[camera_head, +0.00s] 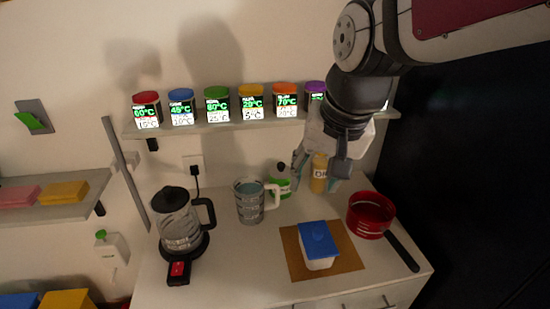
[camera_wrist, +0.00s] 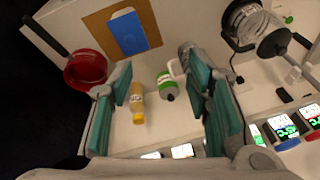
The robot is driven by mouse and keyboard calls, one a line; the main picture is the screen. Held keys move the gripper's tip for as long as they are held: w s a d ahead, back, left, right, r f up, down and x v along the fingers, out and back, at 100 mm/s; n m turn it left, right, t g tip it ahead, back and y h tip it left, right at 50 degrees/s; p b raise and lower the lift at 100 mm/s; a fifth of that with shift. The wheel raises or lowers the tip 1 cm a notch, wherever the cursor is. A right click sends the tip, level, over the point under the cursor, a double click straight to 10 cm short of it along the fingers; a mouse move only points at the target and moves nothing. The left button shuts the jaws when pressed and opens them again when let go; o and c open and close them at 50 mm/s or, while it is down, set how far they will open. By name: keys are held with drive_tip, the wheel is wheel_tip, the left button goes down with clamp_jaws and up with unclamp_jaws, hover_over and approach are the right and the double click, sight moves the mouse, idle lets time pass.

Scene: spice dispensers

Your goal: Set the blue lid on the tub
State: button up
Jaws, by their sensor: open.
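The white tub (camera_head: 318,264) stands on a brown mat (camera_head: 348,257) on the counter. My gripper (camera_head: 317,172) is open and empty, up behind the tub near the bottles, apart from the lid. In the wrist view my gripper's (camera_wrist: 160,82) two teal fingers are spread with nothing between the pads.
A red pan (camera_head: 368,215) stands right of the mat, its handle toward the front edge. A yellow bottle (camera_head: 319,172) and a green-labelled bottle (camera_head: 281,184) stand behind. A mug (camera_head: 249,203) and a kettle (camera_head: 180,228) stand left. A shelf (camera_head: 215,125) holds several spice jars.

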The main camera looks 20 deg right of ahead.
drive_tip(key=s+a+r+n+t, duration=0.1)
drive_tip(key=s+a+r+n, duration=0.1)
drive_tip(key=s+n, duration=0.3)
drive_tip(key=shift+s+a+r+n+t, duration=0.3)
drive_tip(key=shift+s+r+n+t, duration=0.15)
drive_tip(key=shift+s, duration=0.8)
drive_tip(key=shift+c, duration=0.6)
